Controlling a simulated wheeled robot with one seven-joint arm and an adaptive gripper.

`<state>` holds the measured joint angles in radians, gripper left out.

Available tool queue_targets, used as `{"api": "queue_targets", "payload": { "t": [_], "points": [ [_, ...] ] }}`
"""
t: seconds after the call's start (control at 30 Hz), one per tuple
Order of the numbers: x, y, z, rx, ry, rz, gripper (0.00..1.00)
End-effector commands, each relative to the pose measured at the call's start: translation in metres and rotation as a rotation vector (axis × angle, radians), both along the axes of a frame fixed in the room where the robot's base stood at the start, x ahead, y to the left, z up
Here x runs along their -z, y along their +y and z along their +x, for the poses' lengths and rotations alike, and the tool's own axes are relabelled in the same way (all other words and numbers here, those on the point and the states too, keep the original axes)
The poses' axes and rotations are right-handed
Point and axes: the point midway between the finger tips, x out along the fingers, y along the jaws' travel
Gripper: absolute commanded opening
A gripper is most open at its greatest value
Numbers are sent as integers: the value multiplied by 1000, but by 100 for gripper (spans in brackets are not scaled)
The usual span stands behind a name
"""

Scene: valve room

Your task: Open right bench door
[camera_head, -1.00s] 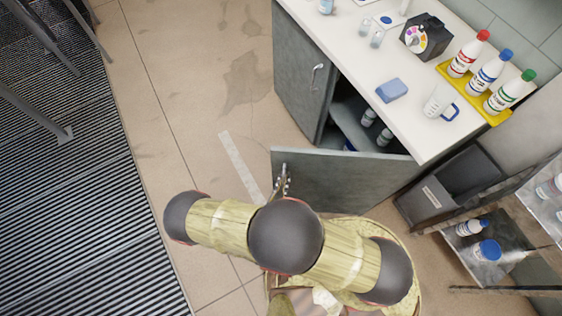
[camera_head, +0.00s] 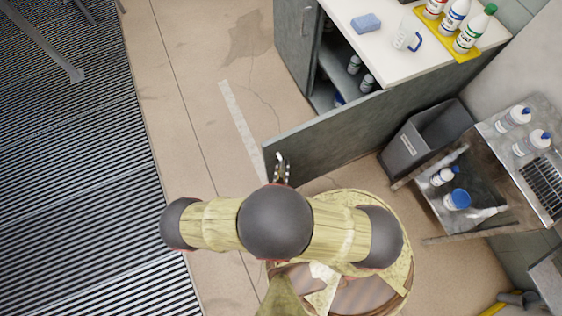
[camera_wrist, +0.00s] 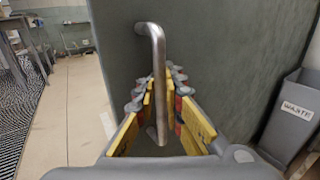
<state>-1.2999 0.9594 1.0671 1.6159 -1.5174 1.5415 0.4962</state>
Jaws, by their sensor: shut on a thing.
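The right bench door (camera_head: 345,135) is a grey-green panel. It stands swung out from the white-topped bench (camera_head: 440,55), and the shelf inside with several bottles (camera_head: 354,65) shows behind it. My gripper (camera_head: 281,172) is at the door's free edge in the head view. In the wrist view the door (camera_wrist: 215,50) fills the middle, and its metal bar handle (camera_wrist: 158,75) runs between the fingers of my gripper (camera_wrist: 161,85). The fingers are shut on the handle. The left bench door (camera_head: 296,40) is closed.
A dark waste bin (camera_head: 425,140) stands right of the door, near its hinge side. A metal cart (camera_head: 490,170) with bottles is further right. Open tan floor (camera_head: 190,90) lies left, beside striped matting (camera_head: 70,190).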

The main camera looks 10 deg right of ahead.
Motion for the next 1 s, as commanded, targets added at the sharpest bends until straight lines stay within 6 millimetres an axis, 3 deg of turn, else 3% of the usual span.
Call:
{"api": "queue_targets", "payload": {
  "t": [0.43, 0.47, 0.77, 1.0],
  "points": [
    [0, 5, 1, -7, -3, 9, 0],
    [0, 5, 1, -7, -3, 9, 9],
    [0, 3, 1, -4, -2, 6, 26],
    [0, 1, 1, -2, -1, 4, 26]
  ]
}}
